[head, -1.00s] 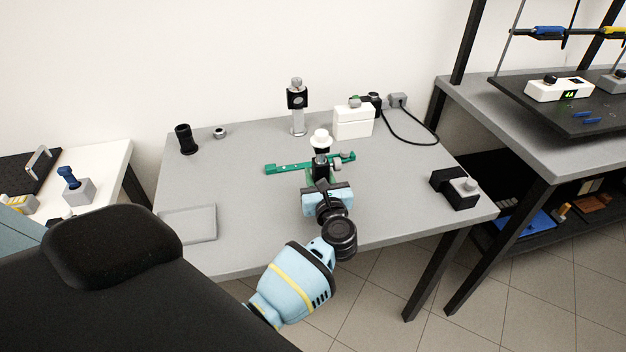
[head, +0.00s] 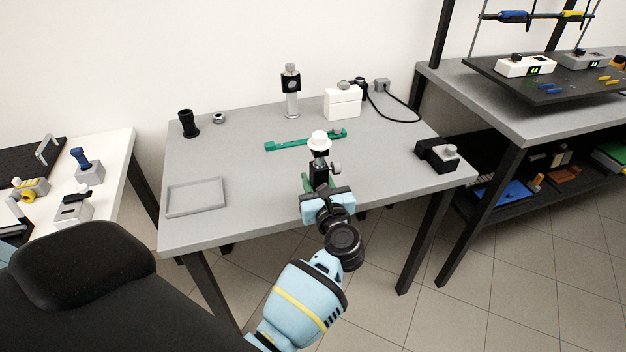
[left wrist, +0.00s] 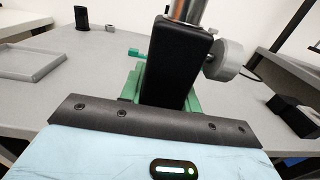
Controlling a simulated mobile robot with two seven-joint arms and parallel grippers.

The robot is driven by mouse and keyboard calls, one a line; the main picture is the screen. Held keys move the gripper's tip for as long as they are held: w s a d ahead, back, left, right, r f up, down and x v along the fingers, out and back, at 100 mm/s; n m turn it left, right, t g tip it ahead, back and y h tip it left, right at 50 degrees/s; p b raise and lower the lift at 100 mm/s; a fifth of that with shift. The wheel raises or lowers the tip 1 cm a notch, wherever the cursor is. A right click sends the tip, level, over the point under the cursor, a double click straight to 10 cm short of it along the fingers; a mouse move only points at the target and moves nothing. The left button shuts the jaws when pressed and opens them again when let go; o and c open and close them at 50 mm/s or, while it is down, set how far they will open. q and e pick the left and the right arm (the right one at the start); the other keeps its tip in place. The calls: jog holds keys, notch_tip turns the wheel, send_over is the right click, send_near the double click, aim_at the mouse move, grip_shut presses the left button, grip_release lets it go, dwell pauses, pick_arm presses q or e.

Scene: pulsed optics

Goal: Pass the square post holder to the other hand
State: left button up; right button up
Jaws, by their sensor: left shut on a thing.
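The square post holder (head: 320,174) is a black square block with a grey thumb knob at its right side. A post with a round white top rises from it. It is upright in the head view, in front of the green rail (head: 285,144). My left gripper (head: 318,186) has its green fingers shut on the holder, over the front part of the grey table. In the left wrist view the holder (left wrist: 178,62) stands between the green fingers, with a metal post above it and the top out of frame. My right gripper is not in view.
A shallow grey tray (head: 197,211) lies at the table's front left. A black cylinder (head: 188,124), a small ring (head: 219,118), a mounted post (head: 292,103) and a white box (head: 343,105) stand at the back. A black block (head: 432,156) is at right. The front middle is bare.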

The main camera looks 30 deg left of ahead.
pick_arm(q)
jog(key=shift+s+d+r, duration=0.1)
jog(key=shift+s+d, duration=0.05)
jog(key=shift+s, duration=0.05)
dwell(0.3)
